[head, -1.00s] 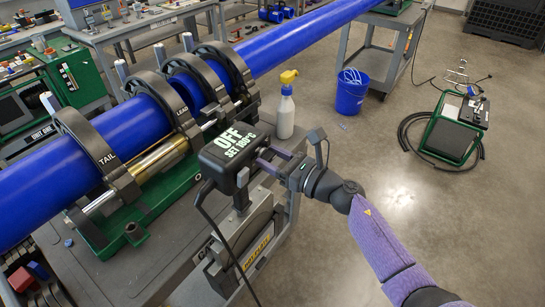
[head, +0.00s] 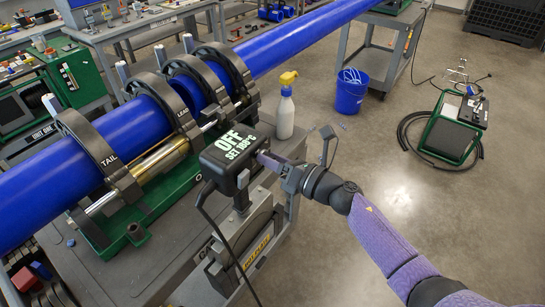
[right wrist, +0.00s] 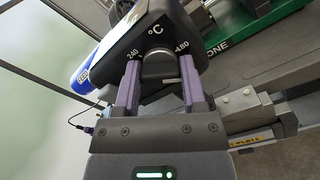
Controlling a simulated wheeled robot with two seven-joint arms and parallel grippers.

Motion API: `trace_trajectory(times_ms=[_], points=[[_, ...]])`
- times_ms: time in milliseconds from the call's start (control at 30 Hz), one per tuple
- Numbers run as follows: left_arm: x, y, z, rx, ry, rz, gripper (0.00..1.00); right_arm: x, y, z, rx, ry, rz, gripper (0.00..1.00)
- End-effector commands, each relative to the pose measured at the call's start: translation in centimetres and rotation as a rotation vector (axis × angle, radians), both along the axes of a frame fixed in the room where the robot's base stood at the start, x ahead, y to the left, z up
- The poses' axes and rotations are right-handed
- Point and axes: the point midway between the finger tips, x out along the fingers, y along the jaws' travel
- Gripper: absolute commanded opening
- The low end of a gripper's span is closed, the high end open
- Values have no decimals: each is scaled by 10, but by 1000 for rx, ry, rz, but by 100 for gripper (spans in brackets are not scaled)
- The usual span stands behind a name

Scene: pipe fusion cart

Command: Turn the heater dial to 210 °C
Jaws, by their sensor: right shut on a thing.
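The heater control box (head: 228,158) is black and sits above the plate on the cart. Its top reads "OFF" and a set line that looks like 180 °C. The right wrist view shows the face of the box (right wrist: 152,35), marked 240 at left, 180 at right and °C between. The dial (right wrist: 157,67) is a dark round knob below the °C mark. My right gripper (head: 268,160) reaches the box's right side, and its purple fingers (right wrist: 157,76) are shut on the dial from both sides. The dial's pointer is hard to read. My left gripper is out of view.
Blue pipes lie in black clamps (head: 92,148) left of the box. A spray bottle (head: 285,112) stands behind it on the cart. A black cable (head: 208,215) hangs from the box. A blue bucket (head: 351,92) and green unit (head: 450,130) stand on the floor.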

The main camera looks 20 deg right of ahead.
Motion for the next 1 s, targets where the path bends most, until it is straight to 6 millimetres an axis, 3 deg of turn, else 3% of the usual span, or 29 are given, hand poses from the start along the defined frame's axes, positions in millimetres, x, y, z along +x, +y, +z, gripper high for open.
trace_trajectory(times_ms=[1000], points=[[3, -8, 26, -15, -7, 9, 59, 1, -2, -2, 757, 591, -3, 0]])
